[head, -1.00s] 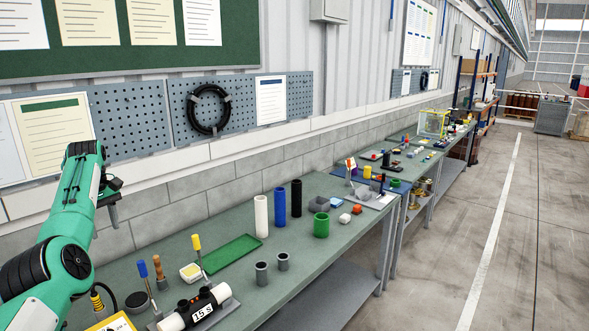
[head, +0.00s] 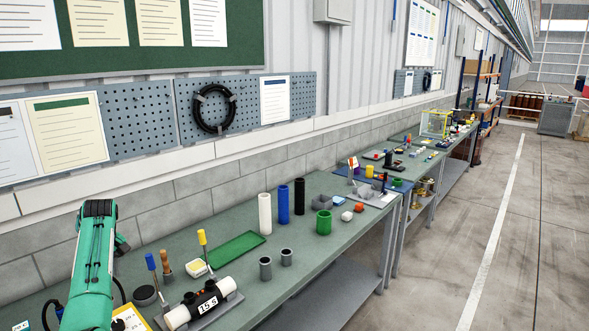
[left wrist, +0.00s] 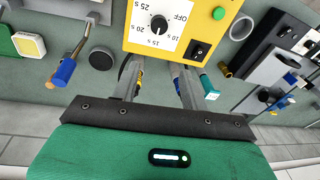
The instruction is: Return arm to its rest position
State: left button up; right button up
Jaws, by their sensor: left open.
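My left arm (head: 95,262) comes in at the lower left of the head view, its forearm standing nearly upright beside the bench. Its gripper is mostly hidden behind the arm in that view. In the left wrist view my left gripper (left wrist: 157,70) is open, its two grey fingers apart with nothing held between them. The yellow timer box (left wrist: 205,12) with a white dial face lies just beyond the fingertips in that view. In the head view a corner of this box (head: 130,318) shows at the bottom left. My right gripper is not in view.
A blue-handled tool (left wrist: 64,71) is beside my gripper. Floor lies right.

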pick_arm(q)
jog(key=s+d+f+m+t+y, duration=0.1)
jog(key=s+d+f+m, duration=0.4)
jog(key=s+f, duration=0.5)
jog(key=s+d+f+m+t+y, duration=0.1)
jog(key=s+d+f+m, duration=0.1)
jog(key=s+d+f, duration=0.65)
jog(key=s+d+r+m+t+h, duration=0.1)
jog(key=s+d+m, duration=0.1)
jog(key=s+d, duration=0.55)
jog(key=s+d+m+h, duration=0.2)
jog(key=s+d, duration=0.2)
jog(key=s, duration=0.7)
jog(key=s+d+r+m+t+h, duration=0.1)
jog(key=s+d+m, duration=0.1)
jog(key=s+d, duration=0.5)
notch_tip(320, 180, down, 36)
jog(key=s+a+g+b, duration=0.2)
jog(key=b, duration=0.4)
jog(key=s+a+f+b, duration=0.1)
jog(key=s+f+b, duration=0.1)
jog(key=s+f, duration=0.7)
jog(key=s+a+f+b, duration=0.2)
jog(key=s+f, duration=0.8)
jog(key=f, duration=0.7)
jog(key=shift+s+a+f+m+g+b, duration=0.2)
jog(key=shift+s+f+m+g+b, duration=0.15)
jog(key=shift+b, duration=0.45)
